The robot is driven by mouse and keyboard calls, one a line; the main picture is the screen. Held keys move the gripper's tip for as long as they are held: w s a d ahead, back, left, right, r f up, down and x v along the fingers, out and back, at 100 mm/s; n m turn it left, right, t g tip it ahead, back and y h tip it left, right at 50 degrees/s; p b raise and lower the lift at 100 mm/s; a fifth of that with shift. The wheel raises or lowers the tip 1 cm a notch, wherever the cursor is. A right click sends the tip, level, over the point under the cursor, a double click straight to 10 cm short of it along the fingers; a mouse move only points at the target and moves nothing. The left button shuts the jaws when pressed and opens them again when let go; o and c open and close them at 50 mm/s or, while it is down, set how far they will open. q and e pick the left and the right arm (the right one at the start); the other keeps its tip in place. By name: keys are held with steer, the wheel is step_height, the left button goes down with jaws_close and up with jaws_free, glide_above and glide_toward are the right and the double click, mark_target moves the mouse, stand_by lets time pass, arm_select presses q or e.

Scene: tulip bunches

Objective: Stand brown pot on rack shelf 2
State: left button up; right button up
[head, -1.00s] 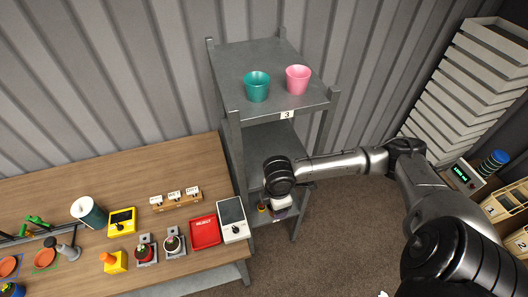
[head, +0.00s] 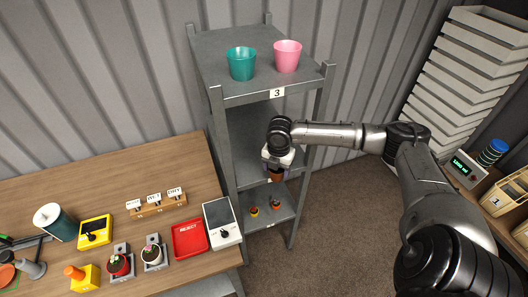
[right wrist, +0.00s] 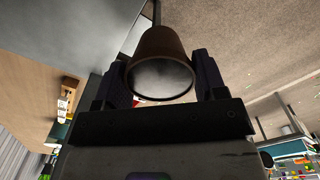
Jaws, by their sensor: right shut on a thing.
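The brown pot (head: 276,174) is in my right gripper (head: 277,163), at the front right of the grey rack (head: 229,150). In the right wrist view the pot (right wrist: 158,47) sits between the two dark fingers (right wrist: 160,78), its wide round end toward the camera. The gripper is shut on it. The rack's top shelf (head: 240,95) carries a label 3. The middle shelf below it is partly hidden by the top shelf and my arm, and its label does not show. My left gripper is not in view.
A teal pot (head: 241,64) and a pink pot (head: 287,56) stand on the top shelf. Two small potted plants (head: 253,211) (head: 276,204) stand on the low shelf (head: 267,219). A workbench (head: 180,185) with a red tray (head: 189,239) adjoins the rack's left side.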

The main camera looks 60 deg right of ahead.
steer(key=w+d, duration=0.1)
steer(key=w, duration=0.1)
steer(key=w+d, duration=0.4)
steer(key=w, duration=0.1)
steer(key=shift+d+b, duration=0.2)
steer(key=shift+b, duration=0.15)
steer(key=shift+w+d, duration=0.65)
steer(key=shift+w, duration=0.15)
step_height(320, 180, down, 3)
steer(key=shift+f+b, duration=0.1)
steer(key=shift+b, duration=0.2)
steer(key=shift+f, duration=0.1)
steer(key=shift+f, duration=0.15)
steer(key=o, duration=1)
